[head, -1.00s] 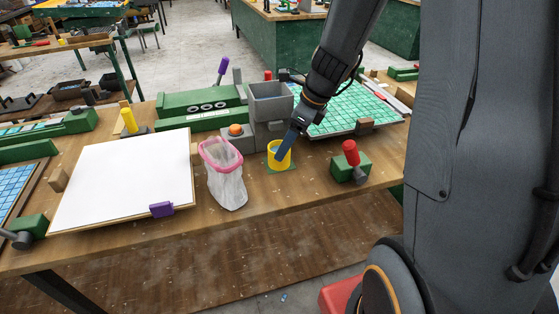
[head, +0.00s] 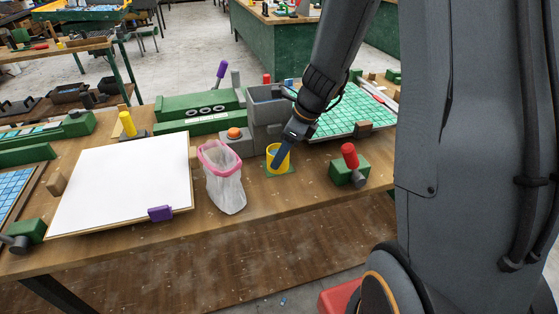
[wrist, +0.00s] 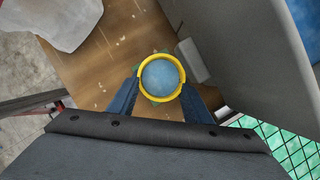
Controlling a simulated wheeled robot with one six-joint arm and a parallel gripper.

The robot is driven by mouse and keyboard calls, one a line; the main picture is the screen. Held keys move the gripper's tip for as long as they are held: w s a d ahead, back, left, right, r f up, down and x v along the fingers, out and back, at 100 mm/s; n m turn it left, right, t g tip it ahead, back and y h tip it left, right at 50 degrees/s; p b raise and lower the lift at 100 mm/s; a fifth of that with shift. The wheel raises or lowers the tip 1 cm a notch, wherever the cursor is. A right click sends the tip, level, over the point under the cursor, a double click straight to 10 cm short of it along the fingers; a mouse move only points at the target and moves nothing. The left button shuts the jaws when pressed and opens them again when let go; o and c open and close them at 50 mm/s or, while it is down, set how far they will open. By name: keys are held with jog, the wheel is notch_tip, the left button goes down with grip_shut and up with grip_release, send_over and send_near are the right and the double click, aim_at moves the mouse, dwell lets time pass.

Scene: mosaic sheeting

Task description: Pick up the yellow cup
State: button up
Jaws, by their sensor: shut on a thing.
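The yellow cup (head: 284,164) stands upright on a small green mat (head: 267,172) on the wooden workbench. In the wrist view I look down into the yellow cup (wrist: 161,59), which has a blue-grey inside or content. My gripper (head: 277,160) reaches down from above at the cup, its dark blue fingers at the cup's sides. In the wrist view the two fingers of my gripper (wrist: 160,92) lie on either side of the cup and are shut on it. I cannot tell whether the cup is clear of the mat.
A pink-rimmed bag (head: 225,185) stands left of the cup. A green block with a red knob (head: 349,157) is at the right. A grey bin (head: 266,103) and a green mosaic sheet (head: 352,115) lie behind. A white board (head: 125,180) covers the left.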

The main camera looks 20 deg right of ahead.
jog(key=shift+r, duration=0.1)
jog(key=shift+r+p, duration=1.5)
jog(key=shift+p, duration=0.3)
jog(key=shift+r+p, duration=0.2)
jog(key=shift+p, duration=0.1)
